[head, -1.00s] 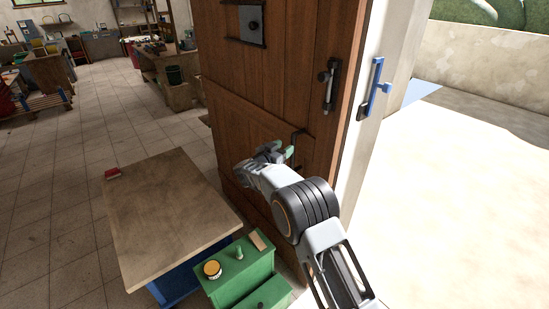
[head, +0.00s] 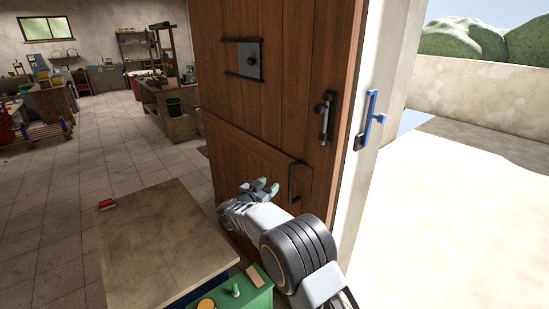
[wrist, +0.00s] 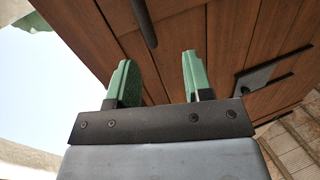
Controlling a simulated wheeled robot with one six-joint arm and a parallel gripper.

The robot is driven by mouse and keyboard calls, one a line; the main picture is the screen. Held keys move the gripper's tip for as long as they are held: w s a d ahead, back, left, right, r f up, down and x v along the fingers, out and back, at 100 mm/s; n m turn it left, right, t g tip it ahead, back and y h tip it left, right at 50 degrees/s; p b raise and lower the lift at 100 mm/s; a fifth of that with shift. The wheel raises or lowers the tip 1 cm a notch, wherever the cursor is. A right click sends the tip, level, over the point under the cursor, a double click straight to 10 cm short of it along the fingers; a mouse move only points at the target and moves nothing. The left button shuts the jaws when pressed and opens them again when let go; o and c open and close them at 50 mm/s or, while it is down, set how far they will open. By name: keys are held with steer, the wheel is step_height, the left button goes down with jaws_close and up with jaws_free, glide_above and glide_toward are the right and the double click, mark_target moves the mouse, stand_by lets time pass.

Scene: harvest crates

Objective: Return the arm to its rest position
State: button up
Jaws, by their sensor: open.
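My gripper (head: 267,187) is in front of the lower part of a brown wooden door (head: 250,150), to the left of its black pull handle (head: 293,182). Its two green fingers stand apart with nothing between them, as the wrist view (wrist: 157,80) also shows. The door's planks lie beyond the fingertips in the wrist view, with a dark bar (wrist: 143,22) above them. My arm reaches in from the lower right of the head view.
A wooden-topped table (head: 150,240) with a small red object (head: 106,204) stands at lower left. A green cabinet (head: 250,294) stands at its near right corner. A blue latch handle (head: 371,115) is on the white frame, with bright open ground at right. Workbenches stand far back.

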steer(key=a+f+n+y, duration=0.6)
steer(key=a+y, duration=0.2)
steer(key=y, duration=0.2)
steer(key=s+n+g+y, duration=0.2)
steer(key=s+g+y, duration=0.2)
steer(key=s, duration=0.2)
steer(key=s+d+r+g+h, duration=0.2)
steer(key=s+d+r+g, duration=0.1)
steer(key=s+d, duration=1.1)
steer(key=s+d+r+g+h, duration=0.2)
steer(key=s+d+r, duration=0.3)
steer(key=s+d, duration=0.9)
steer(key=shift+s+d+g, duration=0.3)
steer(key=shift+s+g, duration=0.3)
steer(key=shift+s, duration=0.45)
